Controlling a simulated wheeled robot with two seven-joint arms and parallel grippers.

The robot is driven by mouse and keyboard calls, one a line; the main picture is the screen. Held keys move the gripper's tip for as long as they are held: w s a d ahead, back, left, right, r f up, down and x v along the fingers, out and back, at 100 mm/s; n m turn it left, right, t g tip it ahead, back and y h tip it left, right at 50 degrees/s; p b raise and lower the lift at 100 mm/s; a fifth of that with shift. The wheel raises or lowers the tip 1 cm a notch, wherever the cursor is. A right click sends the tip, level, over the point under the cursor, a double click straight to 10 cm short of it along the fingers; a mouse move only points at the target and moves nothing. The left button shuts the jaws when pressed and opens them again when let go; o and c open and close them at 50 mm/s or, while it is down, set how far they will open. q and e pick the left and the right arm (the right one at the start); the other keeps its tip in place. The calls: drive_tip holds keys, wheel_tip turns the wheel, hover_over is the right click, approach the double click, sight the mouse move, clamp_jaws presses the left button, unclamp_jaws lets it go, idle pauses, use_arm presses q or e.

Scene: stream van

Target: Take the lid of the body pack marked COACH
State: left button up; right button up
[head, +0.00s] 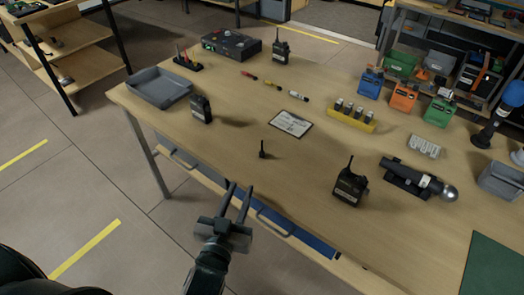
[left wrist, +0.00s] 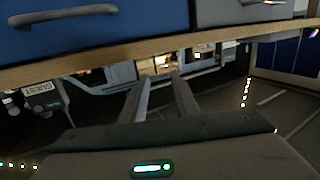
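Three black body packs with antennas stand on the table: one at the left (head: 201,108), one at the back (head: 281,51) and one at the front right (head: 349,187). Their labels are too small to read in the head view, so I cannot tell which is marked COACH or make out its lid. My left gripper (head: 240,187) is open and empty, in front of the table's near edge. Its two separated fingers also show in the left wrist view (left wrist: 160,78). My right gripper is not in view.
The wooden table (head: 225,155) has a blue drawer (left wrist: 90,25) at its front. A grey tray (head: 160,90), a small upright black item (head: 262,150), a white card (head: 291,124) and a yellow battery holder (head: 350,118) occupy its top. A GUEST label (left wrist: 38,88) shows in the wrist view.

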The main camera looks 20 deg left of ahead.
use_arm(q)
drive_tip(key=shift+w+d+r+t, duration=0.2)
drive_tip(key=shift+d+r+t, duration=0.1)
drive_tip(key=shift+r, duration=0.25)
drive_tip(key=shift+w, duration=0.1)
